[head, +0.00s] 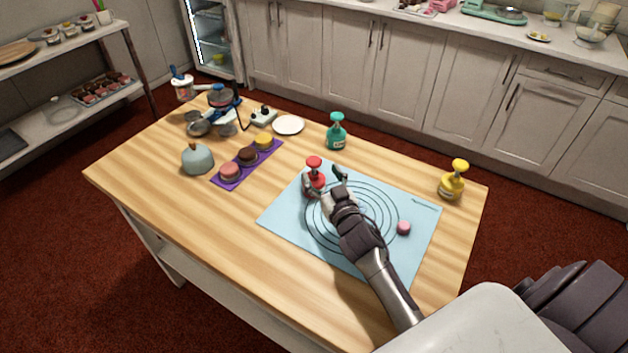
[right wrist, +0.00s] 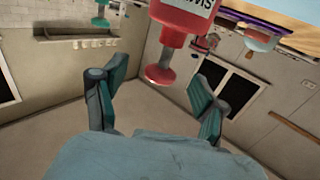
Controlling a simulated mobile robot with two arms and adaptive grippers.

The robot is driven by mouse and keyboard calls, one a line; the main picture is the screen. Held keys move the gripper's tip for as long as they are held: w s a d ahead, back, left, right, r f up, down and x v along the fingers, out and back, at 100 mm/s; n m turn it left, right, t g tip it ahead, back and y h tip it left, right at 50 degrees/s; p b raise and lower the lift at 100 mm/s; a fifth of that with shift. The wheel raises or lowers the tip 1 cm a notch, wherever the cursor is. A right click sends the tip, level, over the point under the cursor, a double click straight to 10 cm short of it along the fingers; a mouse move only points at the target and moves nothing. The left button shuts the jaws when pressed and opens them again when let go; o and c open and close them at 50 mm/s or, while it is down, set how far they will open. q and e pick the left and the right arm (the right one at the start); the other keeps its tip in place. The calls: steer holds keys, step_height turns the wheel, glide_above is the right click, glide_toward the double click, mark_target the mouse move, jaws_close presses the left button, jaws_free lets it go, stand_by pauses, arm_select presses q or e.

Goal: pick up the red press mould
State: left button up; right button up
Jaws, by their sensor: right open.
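The red press mould (head: 316,181) stands upright near the far left corner of the blue mat (head: 281,212), its round knob on top. My right gripper (head: 325,180) is open at the mould, with a fingertip to either side of it in the head view. My left gripper is not in view.
A green press (head: 336,133) stands behind and a yellow press (head: 453,183) at the right. A pink piece (head: 404,228) lies on the mat. The table's near left is clear.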

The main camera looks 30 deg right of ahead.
mark_target(314, 164)
steer(key=w, duration=0.4)
steer(key=shift+w+r, duration=0.15)
steer(key=shift+w, duration=0.15)
steer(key=shift+s, duration=0.1)
steer(key=shift+c, duration=0.3)
jaws_close()
